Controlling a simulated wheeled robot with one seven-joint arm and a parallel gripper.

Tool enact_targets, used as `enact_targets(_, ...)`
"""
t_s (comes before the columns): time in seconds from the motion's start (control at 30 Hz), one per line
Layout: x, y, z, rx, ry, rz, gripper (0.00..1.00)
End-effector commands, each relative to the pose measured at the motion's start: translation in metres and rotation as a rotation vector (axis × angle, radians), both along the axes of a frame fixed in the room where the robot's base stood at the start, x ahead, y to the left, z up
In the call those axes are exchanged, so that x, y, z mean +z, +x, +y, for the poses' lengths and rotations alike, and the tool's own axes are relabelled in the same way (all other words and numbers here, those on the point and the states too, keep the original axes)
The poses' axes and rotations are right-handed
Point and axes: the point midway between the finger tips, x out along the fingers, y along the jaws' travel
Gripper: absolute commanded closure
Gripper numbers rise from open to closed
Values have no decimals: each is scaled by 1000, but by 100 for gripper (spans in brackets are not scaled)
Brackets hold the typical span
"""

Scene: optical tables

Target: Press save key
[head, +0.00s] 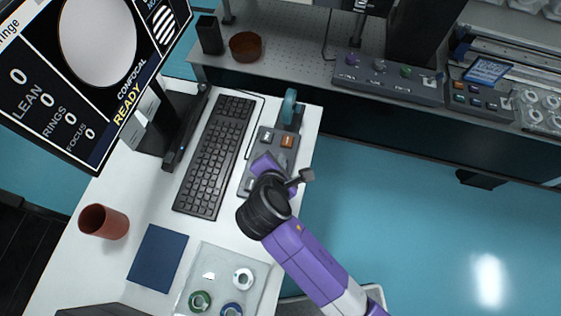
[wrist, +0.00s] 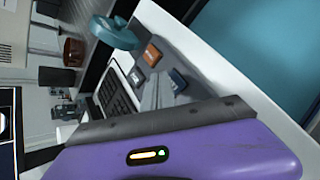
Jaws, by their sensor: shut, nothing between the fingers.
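A grey keypad (head: 279,152) lies on the white desk to the right of the keyboard; it also shows in the wrist view, with an orange key (wrist: 152,52), a pale key (wrist: 136,77) and a blue key (wrist: 178,80). The key labels are too small to read, so I cannot tell which is the save key. My gripper (wrist: 157,93) is shut and empty, its fingers pointing at the keypad near the pale and blue keys. I cannot tell whether the tips touch it. In the head view my purple hand hides part of the keypad.
A black keyboard (head: 214,155) lies left of the keypad, and a teal round object (head: 289,106) stands behind it. A monitor (head: 98,70) reads READY. A red cup (head: 103,222), blue mat (head: 157,257) and clear tray (head: 215,273) are nearer. Open floor lies right.

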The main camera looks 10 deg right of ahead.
Motion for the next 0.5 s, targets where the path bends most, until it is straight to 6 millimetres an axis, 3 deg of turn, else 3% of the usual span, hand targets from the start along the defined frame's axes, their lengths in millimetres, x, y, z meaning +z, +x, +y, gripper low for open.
enact_targets(0.5,-8,0,0,0,0,0,100)
